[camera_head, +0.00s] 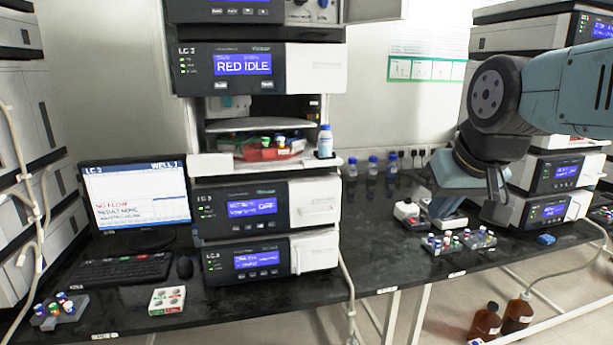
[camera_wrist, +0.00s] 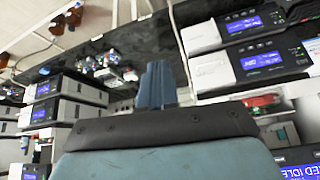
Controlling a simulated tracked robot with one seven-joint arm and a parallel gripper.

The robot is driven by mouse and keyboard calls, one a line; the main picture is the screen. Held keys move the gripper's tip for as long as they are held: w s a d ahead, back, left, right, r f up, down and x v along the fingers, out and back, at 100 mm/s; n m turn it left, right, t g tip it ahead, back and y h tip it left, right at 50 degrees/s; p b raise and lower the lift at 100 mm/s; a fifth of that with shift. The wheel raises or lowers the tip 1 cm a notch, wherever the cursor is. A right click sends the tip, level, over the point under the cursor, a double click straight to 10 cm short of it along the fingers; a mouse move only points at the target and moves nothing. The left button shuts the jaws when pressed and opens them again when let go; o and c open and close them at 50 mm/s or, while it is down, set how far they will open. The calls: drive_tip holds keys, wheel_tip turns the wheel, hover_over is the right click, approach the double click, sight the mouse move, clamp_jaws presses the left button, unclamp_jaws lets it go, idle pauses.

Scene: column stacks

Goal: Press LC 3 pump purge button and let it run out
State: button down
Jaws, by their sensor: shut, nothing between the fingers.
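The LC 3 stack stands at the centre of the head view. Its upper module (camera_head: 311,62) reads RED IDLE. The two lower modules, the upper one (camera_head: 318,188) and the bottom one (camera_head: 316,240), have blue displays with small buttons beneath. Their small text is hard to read, and I cannot tell which button is purge. The LC 3 monitor (camera_head: 135,195) shows NO FLOW in red. My gripper (camera_head: 441,206) is shut and empty, right of the stack and apart from it, above the bench. Its fingers also show in the wrist view (camera_wrist: 156,84).
Vial racks (camera_head: 458,242) stand below my gripper. A keyboard (camera_head: 120,270), mouse (camera_head: 185,267) and white box (camera_head: 167,300) are at left. Another stack (camera_head: 556,173) stands right.

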drive_tip(key=shift+m+g+h, duration=0.3)
drive_tip(key=s+f, duration=0.1)
drive_tip(key=s+d+f, duration=0.2)
drive_tip(key=f, duration=0.1)
drive_tip(key=shift+s, duration=0.2)
idle(2.9)
